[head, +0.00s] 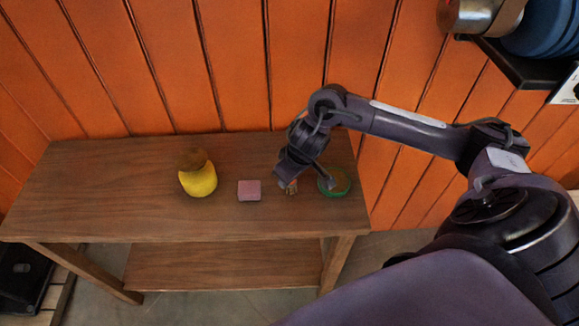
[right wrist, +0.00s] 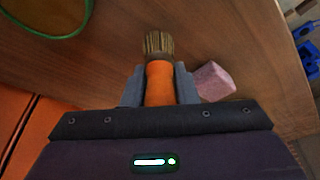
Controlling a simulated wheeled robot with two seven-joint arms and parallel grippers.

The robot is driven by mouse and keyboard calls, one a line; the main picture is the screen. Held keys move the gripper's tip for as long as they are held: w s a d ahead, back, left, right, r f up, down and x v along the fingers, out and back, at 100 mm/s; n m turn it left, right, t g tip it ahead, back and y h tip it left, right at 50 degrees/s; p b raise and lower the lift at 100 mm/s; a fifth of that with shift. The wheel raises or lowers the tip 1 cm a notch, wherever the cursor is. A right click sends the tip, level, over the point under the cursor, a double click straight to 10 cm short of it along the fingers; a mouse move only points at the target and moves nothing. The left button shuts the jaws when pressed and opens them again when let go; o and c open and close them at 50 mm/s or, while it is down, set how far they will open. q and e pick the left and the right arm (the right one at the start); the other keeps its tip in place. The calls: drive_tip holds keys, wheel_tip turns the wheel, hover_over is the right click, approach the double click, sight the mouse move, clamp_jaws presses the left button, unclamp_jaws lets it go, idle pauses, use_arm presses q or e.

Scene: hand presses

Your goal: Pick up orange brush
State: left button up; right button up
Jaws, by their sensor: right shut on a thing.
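The orange brush (right wrist: 159,82) shows in the right wrist view, with an orange handle and tan bristles pointing away from my wrist. My right gripper (right wrist: 159,88) has a grey finger on each side of the handle and is shut on it. In the head view my right gripper (head: 289,188) is low over the right part of the table, and the brush is mostly hidden beneath it. I cannot tell whether the brush still touches the table. My left gripper is not in view.
A wooden table (head: 110,190) stands against an orange plank wall. A pink block (head: 249,190) lies left of my right gripper, with a yellow object with a brown top (head: 198,176) further left. A green round object (head: 334,182) is close on the right. The table's left part is clear.

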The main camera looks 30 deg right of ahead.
wheel_tip(320, 180, up, 9)
drive_tip(key=shift+w+f+p, duration=0.1)
drive_tip(key=shift+f+p, duration=0.05)
drive_tip(key=shift+p, duration=0.55)
wheel_tip(320, 180, up, 10)
drive_tip(key=p, duration=0.5)
drive_tip(key=shift+p, duration=0.4)
